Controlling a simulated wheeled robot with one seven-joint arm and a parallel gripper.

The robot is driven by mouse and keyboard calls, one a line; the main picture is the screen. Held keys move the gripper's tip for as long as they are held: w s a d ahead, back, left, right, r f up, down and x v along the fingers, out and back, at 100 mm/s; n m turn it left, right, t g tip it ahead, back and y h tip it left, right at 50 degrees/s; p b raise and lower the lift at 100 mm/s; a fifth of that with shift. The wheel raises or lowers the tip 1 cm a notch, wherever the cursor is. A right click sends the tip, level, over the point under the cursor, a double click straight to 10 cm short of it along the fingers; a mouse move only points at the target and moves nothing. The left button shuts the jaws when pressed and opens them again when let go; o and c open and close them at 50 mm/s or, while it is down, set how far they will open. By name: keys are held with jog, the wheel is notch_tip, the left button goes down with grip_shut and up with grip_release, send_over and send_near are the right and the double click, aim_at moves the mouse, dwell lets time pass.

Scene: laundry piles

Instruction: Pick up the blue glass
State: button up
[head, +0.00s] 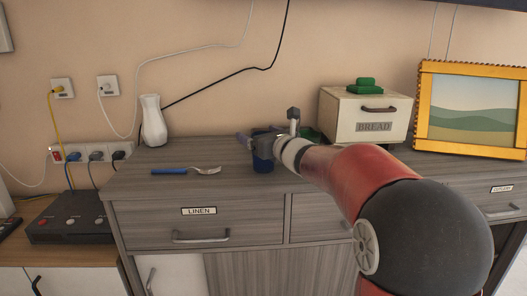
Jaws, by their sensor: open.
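The blue glass (262,163) is dark blue and stands on the grey wooden dresser top near its front edge. My gripper (249,139) is at the glass, with my arm reaching in from the right. The gripper and wrist cover the upper part of the glass. A finger shows at the left of the glass rim. The gripper is open. I cannot tell from this view whether both fingers are around the glass or touch it.
A fork with a blue handle (170,171) lies left of the glass. A white vase (152,121) stands behind it. A bread box (365,115) with a green object on top and a framed picture (468,108) stand to the right. The dresser (140,205) has drawers below.

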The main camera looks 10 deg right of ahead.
jog(key=shift+c, duration=0.5)
jog(key=c, duration=1)
jog(key=shift+c, duration=0.5)
jog(key=shift+r, duration=0.15)
